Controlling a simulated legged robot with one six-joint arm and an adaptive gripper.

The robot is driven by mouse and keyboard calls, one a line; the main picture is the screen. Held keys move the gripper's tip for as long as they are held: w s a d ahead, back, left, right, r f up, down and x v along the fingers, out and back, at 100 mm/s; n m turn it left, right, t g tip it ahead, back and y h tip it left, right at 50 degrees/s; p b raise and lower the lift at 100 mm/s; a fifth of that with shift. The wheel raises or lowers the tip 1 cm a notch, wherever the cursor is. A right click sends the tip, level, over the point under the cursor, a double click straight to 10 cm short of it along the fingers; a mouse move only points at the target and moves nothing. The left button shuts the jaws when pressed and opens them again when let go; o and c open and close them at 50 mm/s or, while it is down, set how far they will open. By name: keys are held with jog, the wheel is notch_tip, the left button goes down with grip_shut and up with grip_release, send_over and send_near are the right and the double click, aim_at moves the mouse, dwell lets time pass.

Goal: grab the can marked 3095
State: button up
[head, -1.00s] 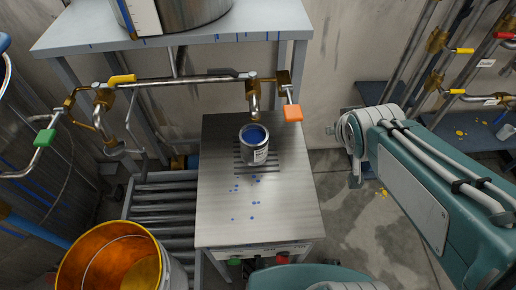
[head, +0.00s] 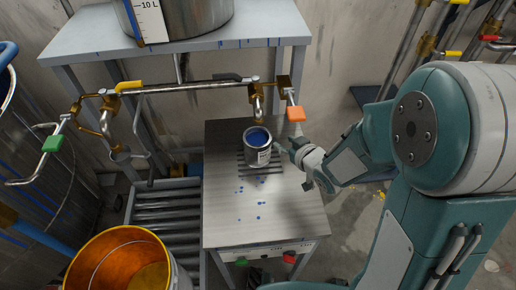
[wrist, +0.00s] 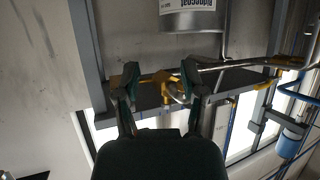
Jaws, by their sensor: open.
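An open can of blue paint (head: 257,150) stands upright on the metal table (head: 225,215), on its slotted part, below a brass tap. Its white label faces front right; the number is too small to read. My gripper (head: 297,163) is at the right edge of the table, to the right of the can and apart from it. In the wrist view my gripper (wrist: 157,82) shows both fingers spread with nothing held between them.
An orange-lined bucket (head: 120,262) stands at front left beside a roller rack (head: 165,212). A large metal pot (head: 190,14) sits on the shelf (head: 90,38) behind. The table's front is clear apart from blue drips.

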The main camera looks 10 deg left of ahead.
aim_at(270, 134)
jog(key=x, duration=0.9)
jog(key=shift+a, duration=0.2)
grip_shut()
